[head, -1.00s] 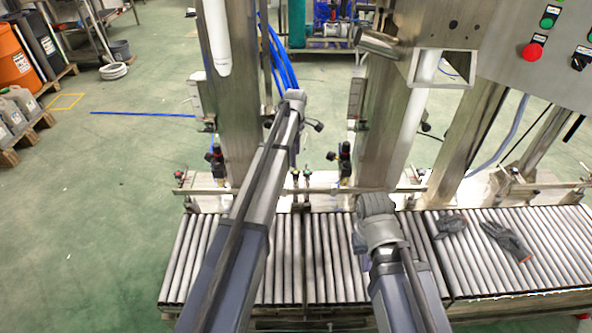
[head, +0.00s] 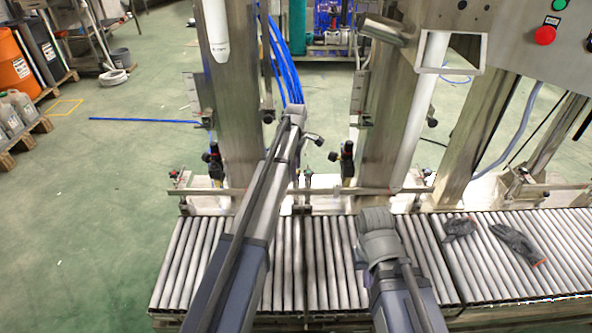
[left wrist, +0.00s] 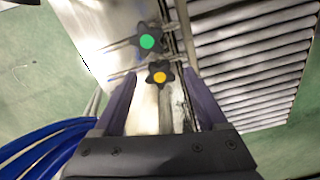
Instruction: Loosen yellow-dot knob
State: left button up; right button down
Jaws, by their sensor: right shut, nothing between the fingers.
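The yellow-dot knob (left wrist: 160,76) is a black star-shaped knob with a yellow-orange centre in the left wrist view. My left gripper (left wrist: 160,71) is open, with one finger on each side of this knob in the picture. I see a gap on both sides, and no finger clearly touches it. How deep the knob sits between the fingers I cannot tell. A like knob with a green dot (left wrist: 147,41) is just beyond it. In the head view my left gripper (head: 312,140) is small, at the far end of my left arm. My right arm's gripper is hidden behind its own wrist.
A roller conveyor (head: 190,265) runs across the front, with grey gloves (head: 517,243) on its right part. Steel columns (head: 238,100) stand behind it. Blue hoses (left wrist: 45,150) lie at the lower left of the wrist view. A control panel with a red button (head: 545,35) is upper right.

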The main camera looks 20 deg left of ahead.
pick_arm(q)
grip_shut()
dwell(0.4)
jog(key=shift+n, duration=0.4)
jog(key=n, duration=0.4)
jog(key=shift+n, duration=0.4)
jog(key=n, duration=0.4)
jog(key=shift+n, duration=0.4)
jog(key=shift+o, duration=0.2)
grip_release()
jog(key=shift+r, duration=0.1)
